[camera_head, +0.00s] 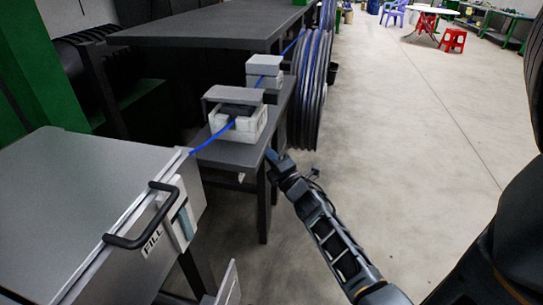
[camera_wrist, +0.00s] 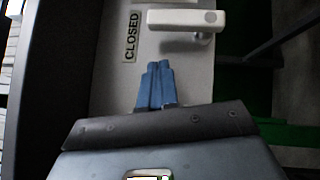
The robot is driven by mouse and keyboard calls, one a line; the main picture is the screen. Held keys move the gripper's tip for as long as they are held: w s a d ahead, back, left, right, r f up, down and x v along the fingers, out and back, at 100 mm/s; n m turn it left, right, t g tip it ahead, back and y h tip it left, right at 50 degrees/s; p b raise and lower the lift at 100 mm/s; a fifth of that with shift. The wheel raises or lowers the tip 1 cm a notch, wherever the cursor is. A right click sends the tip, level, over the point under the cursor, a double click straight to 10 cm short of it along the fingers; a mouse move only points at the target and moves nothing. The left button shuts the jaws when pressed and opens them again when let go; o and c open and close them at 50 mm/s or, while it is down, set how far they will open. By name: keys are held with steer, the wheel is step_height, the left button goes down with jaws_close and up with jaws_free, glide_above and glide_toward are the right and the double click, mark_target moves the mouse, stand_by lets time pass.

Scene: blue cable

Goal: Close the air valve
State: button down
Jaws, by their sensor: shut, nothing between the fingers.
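In the wrist view, a white lever-like handle (camera_wrist: 182,19) with a rounded end stands out from a pale panel (camera_wrist: 105,75). A label reading CLOSED (camera_wrist: 132,37) is on the panel, left of the handle. My gripper's blue fingers (camera_wrist: 156,66) are pressed together with nothing between them. They point toward the handle and appear below and left of it, with a visible gap. In the head view, my gripper (camera_head: 271,155) is beside the right edge of the dark bench. I cannot make out the lever or the CLOSED label in the head view.
A grey cabinet (camera_head: 75,190) with a black handle (camera_head: 140,225) and a FILL label (camera_head: 152,241) stands at left. A blue cable (camera_head: 205,143) runs through grey blocks on the dark bench (camera_head: 228,153). Black ringed reels (camera_head: 312,90) stand behind.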

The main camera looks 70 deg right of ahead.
steer(key=r+b+v, duration=0.1)
steer(key=b+v, duration=0.1)
steer(key=v, duration=0.7)
steer(key=shift+s+a+r, duration=0.2)
steer(key=shift+s+a, duration=0.05)
steer(key=shift+s, duration=0.15)
steer(key=s+a+f+m+t+y, duration=0.15)
steer(key=a+y, duration=0.25)
steer(key=a, duration=0.8)
steer(key=s+a+r+m+y, duration=0.2)
steer(key=s+a+m+y, duration=0.1)
steer(key=a, duration=0.4)
steer(key=s+a+r+m+g+y, duration=0.1)
steer(key=s+a+r+m+y, duration=0.2)
steer(key=a, duration=0.5)
steer(key=s+a+r+m+g+y, duration=0.1)
steer(key=s+a+r+m+y, duration=0.1)
steer(key=s+a+m, duration=0.2)
steer(key=s+a, duration=0.2)
steer(key=a, duration=0.2)
steer(key=shift+a+r+y, duration=0.2)
steer(key=shift+r+y, duration=0.1)
steer(key=shift+y, duration=0.1)
